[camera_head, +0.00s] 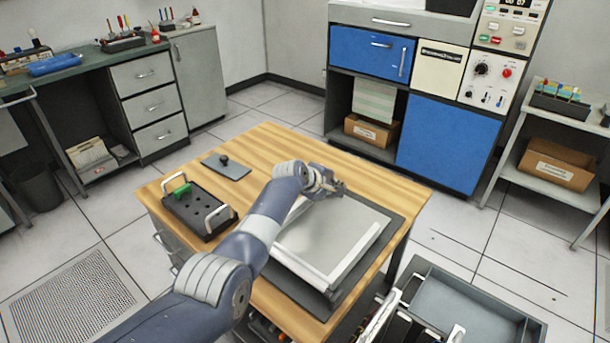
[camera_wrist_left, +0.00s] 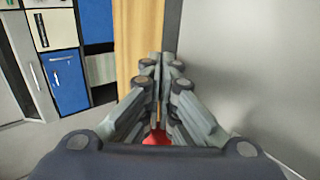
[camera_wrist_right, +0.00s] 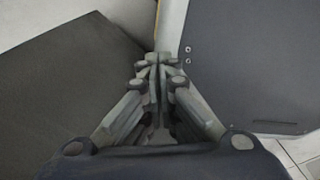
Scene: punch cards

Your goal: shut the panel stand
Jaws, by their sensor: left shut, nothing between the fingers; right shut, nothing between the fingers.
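The panel stand lies on the wooden table: a light grey panel (camera_head: 335,240) with a pale rim, over a dark base plate (camera_head: 397,222). I cannot tell exactly how far the panel is tilted from its base. My left gripper (camera_head: 338,188) is at the panel's far edge, shut and empty; my forearm hides the panel's left side. In the left wrist view the fingers (camera_wrist_left: 160,65) are closed together beside a large grey surface (camera_wrist_left: 250,70), apparently the panel. In the right wrist view my right gripper (camera_wrist_right: 158,62) is shut and empty, near a grey plate (camera_wrist_right: 250,60) with two small screws.
A dark tray (camera_head: 195,215) with white handles and a green piece, and a small grey plate with a black knob (camera_head: 226,166), share the wooden table (camera_head: 290,145). A grey open-topped bin (camera_head: 470,305) stands at the lower right. Blue cabinets (camera_head: 447,143) stand behind.

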